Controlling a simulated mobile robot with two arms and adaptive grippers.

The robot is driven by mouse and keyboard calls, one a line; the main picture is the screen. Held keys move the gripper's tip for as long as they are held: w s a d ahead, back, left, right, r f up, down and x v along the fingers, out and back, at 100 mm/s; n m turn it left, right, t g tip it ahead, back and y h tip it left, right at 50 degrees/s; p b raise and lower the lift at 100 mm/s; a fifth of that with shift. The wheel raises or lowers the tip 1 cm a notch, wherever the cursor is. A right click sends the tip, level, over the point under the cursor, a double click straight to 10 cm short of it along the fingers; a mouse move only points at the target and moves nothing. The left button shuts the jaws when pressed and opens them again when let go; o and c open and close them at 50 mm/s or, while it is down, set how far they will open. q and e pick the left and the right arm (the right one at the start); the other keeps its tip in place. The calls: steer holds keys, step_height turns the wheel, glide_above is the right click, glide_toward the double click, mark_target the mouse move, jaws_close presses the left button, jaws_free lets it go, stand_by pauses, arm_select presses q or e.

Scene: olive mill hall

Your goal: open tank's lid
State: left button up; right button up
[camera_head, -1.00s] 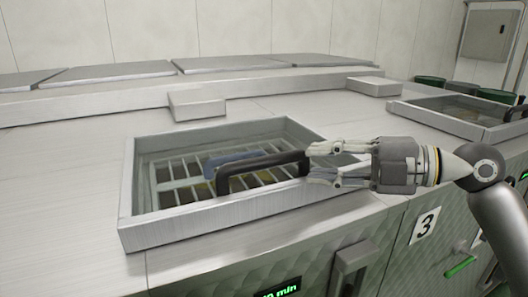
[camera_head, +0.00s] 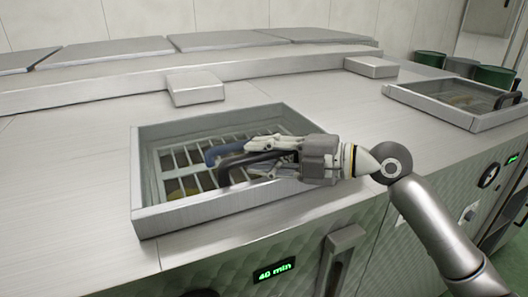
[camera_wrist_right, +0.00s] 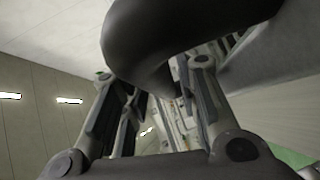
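The tank (camera_head: 150,222) is a rectangular metal opening with a raised rim in the counter. A pale barred grate (camera_head: 172,164) shows inside it. A thick black curved handle (camera_head: 232,165) spans the opening, and a blue bar (camera_head: 216,152) shows behind it. The lid looks down; its surface is hard to make out. My right gripper (camera_head: 262,152) reaches over the tank's right rim to the handle. In the right wrist view its fingers (camera_wrist_right: 152,78) are spread apart, with the black handle (camera_wrist_right: 150,35) looming close across them. Contact is unclear. My left gripper is out of view.
A similar tank (camera_head: 450,100) with a black handle stands at the right. Metal blocks (camera_head: 195,88) and a raised ledge (camera_head: 100,88) lie behind. Green containers (camera_head: 492,76) stand at the back right. The counter's left side is clear.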

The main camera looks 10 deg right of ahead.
jaws_close()
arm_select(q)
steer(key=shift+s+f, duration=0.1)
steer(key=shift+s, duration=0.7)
arm_select(e)
steer(key=shift+w+r, duration=0.15)
steer(key=shift+r, duration=0.55)
steer(key=shift+w+r, duration=0.1)
steer(key=shift+r, duration=0.55)
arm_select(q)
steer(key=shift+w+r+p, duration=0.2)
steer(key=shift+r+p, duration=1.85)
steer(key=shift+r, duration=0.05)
arm_select(e)
steer(key=w+a+r+m+g+h, duration=0.1)
steer(key=w+r, duration=0.4)
steer(key=r, duration=0.4)
steer(key=w+a+r+m+h, duration=0.1)
steer(key=w+a+r, duration=0.1)
steer(key=w+r, duration=0.3)
steer(key=shift+r+g, duration=0.4)
steer(key=shift+r, duration=1.95)
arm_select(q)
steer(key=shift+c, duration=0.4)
arm_select(e)
steer(key=shift+a+m, duration=0.1)
steer(key=shift+m, duration=0.2)
